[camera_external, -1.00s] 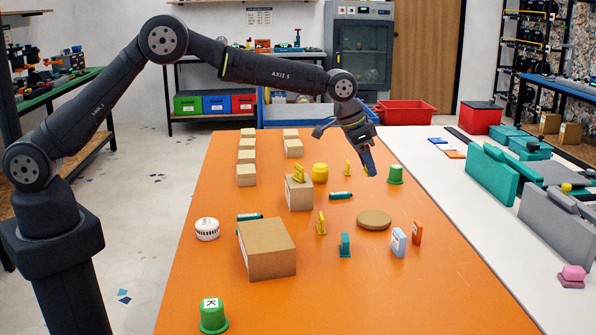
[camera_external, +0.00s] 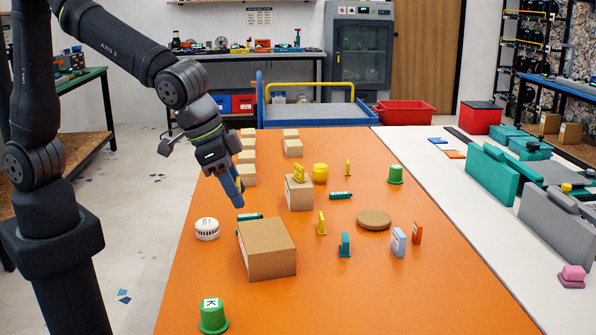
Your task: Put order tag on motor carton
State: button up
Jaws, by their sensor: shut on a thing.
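My gripper (camera_external: 236,196) is above the left side of the orange table, up and left of the large brown carton (camera_external: 267,250). It is shut on a small yellow piece (camera_external: 241,184), mostly hidden by the blue fingers, which I take to be the order tag. A mid-sized carton (camera_external: 300,197) to the right carries a yellow tag (camera_external: 299,173) on top. Several small cartons (camera_external: 246,175) stand in a row behind the gripper. No carton's print is readable, so I cannot tell which is the motor carton.
More yellow tags (camera_external: 321,223) stand on the orange table (camera_external: 330,295). A white round device (camera_external: 207,229), green cylinder (camera_external: 250,216), green knob (camera_external: 213,316), teal tag (camera_external: 345,245) and brown disc (camera_external: 374,220) are around. The front right of the table is clear.

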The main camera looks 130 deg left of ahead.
jog(key=s+d, duration=0.2)
send_over(269, 234)
jog(key=s+d, duration=0.1)
notch_tip(269, 234, down, 7)
jog(key=shift+f, duration=2.1)
jog(key=shift+f, duration=0.1)
jog(key=o, duration=0.6)
jog(key=shift+c, duration=0.2)
jog(key=o, duration=0.4)
jog(key=v, duration=1.2)
jog(key=shift+s, duration=0.15)
